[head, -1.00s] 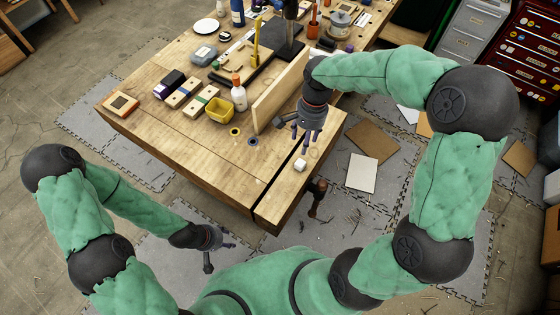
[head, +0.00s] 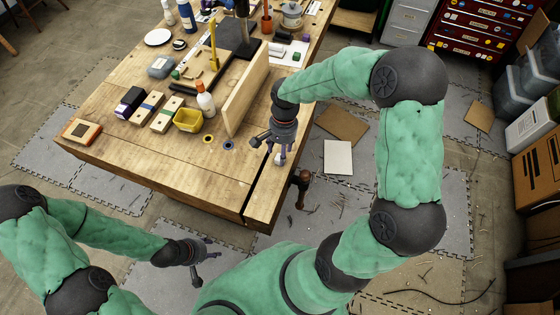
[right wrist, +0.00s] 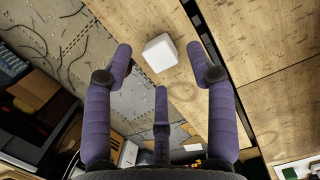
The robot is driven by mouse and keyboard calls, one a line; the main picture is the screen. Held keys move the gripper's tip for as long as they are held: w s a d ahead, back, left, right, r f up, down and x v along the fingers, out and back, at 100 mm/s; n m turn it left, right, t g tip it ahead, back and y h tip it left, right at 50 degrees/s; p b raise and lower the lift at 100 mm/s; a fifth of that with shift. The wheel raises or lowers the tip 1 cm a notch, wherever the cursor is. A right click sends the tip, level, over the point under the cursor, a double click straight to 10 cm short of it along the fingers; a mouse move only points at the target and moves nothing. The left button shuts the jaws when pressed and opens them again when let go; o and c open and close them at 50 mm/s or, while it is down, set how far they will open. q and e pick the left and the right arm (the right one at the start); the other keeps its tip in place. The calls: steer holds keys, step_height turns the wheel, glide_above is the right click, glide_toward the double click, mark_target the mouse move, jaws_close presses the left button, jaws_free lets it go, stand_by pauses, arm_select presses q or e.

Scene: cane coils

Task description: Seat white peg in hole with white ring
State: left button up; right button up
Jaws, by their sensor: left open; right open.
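A small white block with rounded edges, likely the white peg (right wrist: 160,53), sits on the bench near its front right edge. It also shows, partly hidden by fingers, in the head view (head: 280,160). My right gripper (head: 277,152) is open above it. In the right wrist view the open fingers (right wrist: 160,68) stand on either side of the block in the picture, and I see no contact. I cannot make out a hole with a white ring. My left gripper (head: 206,261) is open and empty, low in front of the bench.
An upright wooden board (head: 247,96) stands just left of my right gripper.

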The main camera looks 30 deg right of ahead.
step_height(320, 180, down, 3)
steer(key=shift+s+a, duration=0.1)
steer(key=shift+a, duration=0.05)
steer(key=c, duration=0.8)
steer(key=o, duration=0.8)
steer(key=shift+r, duration=0.1)
